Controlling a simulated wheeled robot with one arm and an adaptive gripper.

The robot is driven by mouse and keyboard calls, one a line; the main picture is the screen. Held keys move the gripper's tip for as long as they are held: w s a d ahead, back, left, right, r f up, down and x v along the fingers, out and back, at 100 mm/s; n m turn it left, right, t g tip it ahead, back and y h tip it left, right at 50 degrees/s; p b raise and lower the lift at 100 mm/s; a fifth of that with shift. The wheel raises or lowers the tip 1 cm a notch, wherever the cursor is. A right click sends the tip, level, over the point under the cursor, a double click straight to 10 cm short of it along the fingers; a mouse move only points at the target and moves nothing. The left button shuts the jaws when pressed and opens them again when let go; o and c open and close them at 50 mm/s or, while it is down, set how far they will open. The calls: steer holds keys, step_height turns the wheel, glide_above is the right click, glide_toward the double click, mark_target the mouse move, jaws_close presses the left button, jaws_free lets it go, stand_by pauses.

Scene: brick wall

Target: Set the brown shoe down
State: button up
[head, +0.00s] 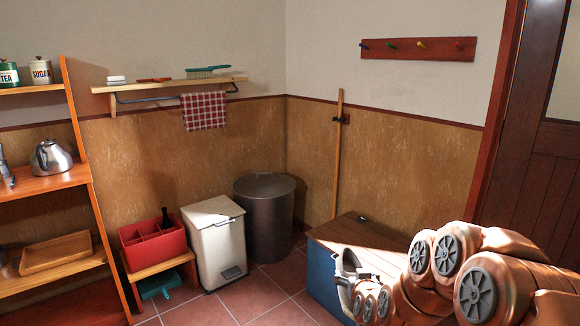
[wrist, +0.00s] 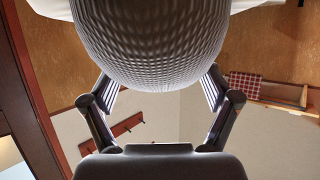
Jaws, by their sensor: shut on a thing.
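My gripper (head: 357,279) is low at the right in the head view, in front of the blue chest. In the wrist view its two fingers sit on either side of a large rounded thing with a grey-brown, dimpled surface (wrist: 150,45), shut on it. This held thing fits the shoe, but only its rounded end shows and it looks more grey than brown. In the head view a small pale and dark piece (head: 346,263) shows at the gripper; the rest is hidden by my arm. I cannot tell whether it touches anything below.
A blue chest with a brown lid (head: 345,229) stands beside my gripper, partly hidden by my arm. A grey bin (head: 268,220), white pedal bin (head: 217,250) and red caddy on a stool (head: 154,246) line the wall. Tiled floor (head: 270,305) is clear in front.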

step_height(320, 180, up, 18)
steer(key=p, duration=1.6)
steer(key=shift+f, duration=0.15)
steer(key=shift+s, duration=0.1)
